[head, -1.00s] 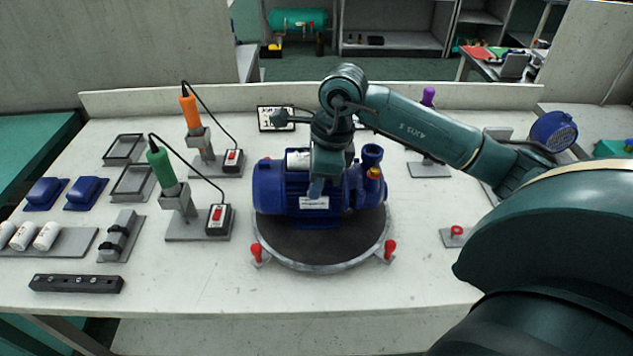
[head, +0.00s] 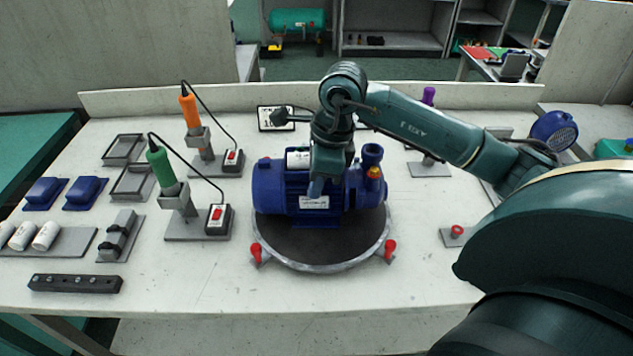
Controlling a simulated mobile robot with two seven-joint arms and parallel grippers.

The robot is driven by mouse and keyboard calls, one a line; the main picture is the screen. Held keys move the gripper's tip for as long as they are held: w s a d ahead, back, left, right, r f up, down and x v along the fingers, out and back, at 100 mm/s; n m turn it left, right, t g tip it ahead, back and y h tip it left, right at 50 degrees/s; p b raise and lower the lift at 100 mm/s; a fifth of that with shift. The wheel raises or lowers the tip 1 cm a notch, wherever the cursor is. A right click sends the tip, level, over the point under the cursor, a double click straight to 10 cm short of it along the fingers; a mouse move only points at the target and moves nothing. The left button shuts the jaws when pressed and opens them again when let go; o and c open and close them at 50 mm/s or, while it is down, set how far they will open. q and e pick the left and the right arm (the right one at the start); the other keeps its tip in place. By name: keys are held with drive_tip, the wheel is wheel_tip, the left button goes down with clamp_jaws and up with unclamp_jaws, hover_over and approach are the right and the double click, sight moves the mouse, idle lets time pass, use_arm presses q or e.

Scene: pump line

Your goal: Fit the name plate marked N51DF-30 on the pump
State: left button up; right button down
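The blue pump (head: 273,192) stands on a round dark turntable (head: 320,245) in the middle of the bench. A small white name plate (head: 314,202) sits against the front of the pump body; its lettering is too small to read. My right gripper (head: 315,189) comes down in front of the pump, its fingertips at the plate's top edge. The fingers are seen nearly edge-on, so I cannot tell whether they grip the plate or only touch it. My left gripper is not in view.
Green (head: 161,168) and orange (head: 190,110) corded tools stand in holders left of the pump. Blue covers (head: 85,192), empty grey trays (head: 132,183), white cylinders (head: 45,236) and a black bar (head: 76,283) lie further left. Red clamps (head: 390,249) stick out at the turntable's front. The front bench strip is clear.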

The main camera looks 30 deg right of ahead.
drive_tip(key=c, duration=2.1)
unclamp_jaws()
drive_tip(key=shift+f, duration=0.15)
drive_tip(key=o, duration=0.5)
drive_tip(key=shift+w+d+r, duration=0.1)
drive_tip(key=shift+r, duration=0.15)
drive_tip(key=r+p, duration=0.1)
drive_tip(key=r, duration=0.1)
drive_tip(key=r+p, duration=0.1)
drive_tip(key=d+r+p, duration=0.1)
drive_tip(key=r, duration=0.1)
drive_tip(key=shift+s+r, duration=0.3)
drive_tip(key=shift+s, duration=0.1)
drive_tip(key=shift+a, duration=0.1)
